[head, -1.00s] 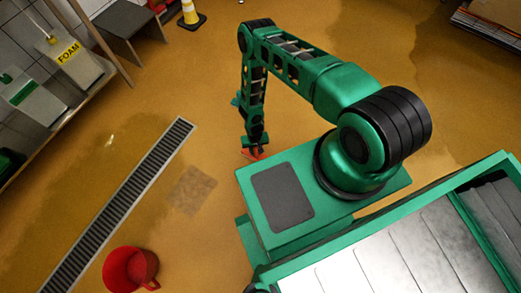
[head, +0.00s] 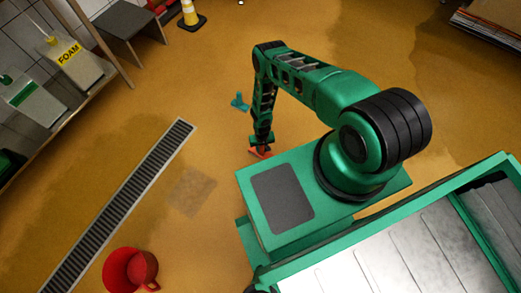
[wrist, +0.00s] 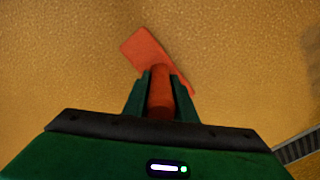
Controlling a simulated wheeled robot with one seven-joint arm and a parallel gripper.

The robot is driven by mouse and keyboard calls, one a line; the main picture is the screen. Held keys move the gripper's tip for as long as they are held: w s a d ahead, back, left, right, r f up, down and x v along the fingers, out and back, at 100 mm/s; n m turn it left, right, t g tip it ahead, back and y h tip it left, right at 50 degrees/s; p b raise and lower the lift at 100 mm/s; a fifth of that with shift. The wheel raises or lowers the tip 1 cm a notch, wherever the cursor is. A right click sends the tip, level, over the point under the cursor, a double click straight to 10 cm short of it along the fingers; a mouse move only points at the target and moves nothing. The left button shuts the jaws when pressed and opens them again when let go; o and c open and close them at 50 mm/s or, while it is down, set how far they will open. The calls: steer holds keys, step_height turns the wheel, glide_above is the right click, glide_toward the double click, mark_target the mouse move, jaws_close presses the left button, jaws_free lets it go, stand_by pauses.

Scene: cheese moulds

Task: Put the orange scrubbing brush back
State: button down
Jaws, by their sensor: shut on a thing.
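The orange scrubbing brush (wrist: 145,50) shows in the wrist view, with its round handle between the two green fingers of my gripper (wrist: 160,78). My gripper is shut on that handle. The flat orange block reaches out past the fingertips over the floor. In the head view my gripper (head: 261,142) hangs low beyond my green base, and only a small part of the orange brush (head: 258,154) shows beneath it. I cannot tell whether the brush touches the floor.
A long drain grate (head: 120,205) crosses the wet ochre floor. A red bucket (head: 120,268) stands lower left, near a faded square patch (head: 192,192). A small teal object (head: 239,101) lies beyond my arm.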

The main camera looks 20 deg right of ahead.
steer(key=c, duration=1.5)
jaws_free()
steer(key=shift+o, duration=0.2)
step_height(320, 180, up, 12)
steer(key=shift+w+r, duration=0.1)
